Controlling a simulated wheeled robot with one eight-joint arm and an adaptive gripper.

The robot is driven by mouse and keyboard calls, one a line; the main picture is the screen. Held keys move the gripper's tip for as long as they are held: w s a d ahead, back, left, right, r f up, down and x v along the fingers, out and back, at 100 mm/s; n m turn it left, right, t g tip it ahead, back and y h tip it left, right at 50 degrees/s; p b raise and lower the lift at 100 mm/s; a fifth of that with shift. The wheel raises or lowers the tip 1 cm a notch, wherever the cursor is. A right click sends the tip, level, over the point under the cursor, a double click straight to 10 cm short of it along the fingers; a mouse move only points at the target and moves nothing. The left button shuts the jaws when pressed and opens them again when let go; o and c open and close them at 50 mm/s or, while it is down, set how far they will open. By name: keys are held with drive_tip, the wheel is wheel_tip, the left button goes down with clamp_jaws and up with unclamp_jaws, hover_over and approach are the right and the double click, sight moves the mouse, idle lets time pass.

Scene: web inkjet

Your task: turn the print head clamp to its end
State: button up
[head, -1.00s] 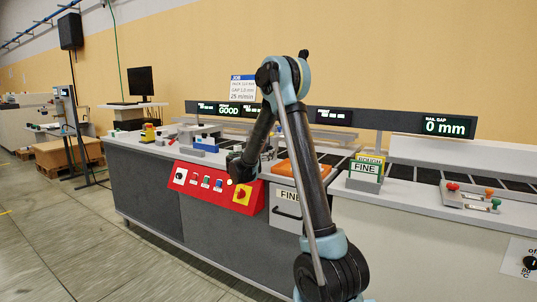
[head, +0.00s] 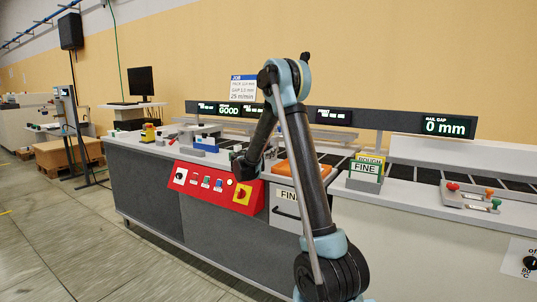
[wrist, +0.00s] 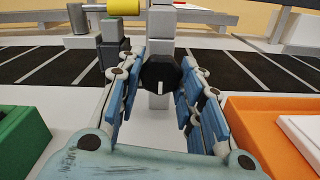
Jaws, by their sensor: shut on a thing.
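The print head clamp shows in the wrist view as a black faceted knob (wrist: 162,72) with a short white mark, standing nearly upright, on its face. It sits in front of a pale grey post (wrist: 159,101). My gripper (wrist: 165,78) has its blue padded fingers on both sides of the knob and is shut on it. In the head view my gripper (head: 239,167) is small and dark, above the machine top behind the red panel. The clamp cannot be made out there.
In the wrist view an orange tray (wrist: 245,115) lies close on the right and a green box (wrist: 25,140) on the left. A dark grey block (wrist: 113,47) stands behind the left finger. The red control panel (head: 212,186) is on the machine's front.

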drive_tip(key=shift+m, duration=0.4)
drive_tip(key=m, duration=1.5)
drive_tip(key=shift+a+m, duration=0.1)
drive_tip(key=shift+m, duration=2.1)
drive_tip(key=shift+r, duration=0.1)
drive_tip(key=o, duration=1.1)
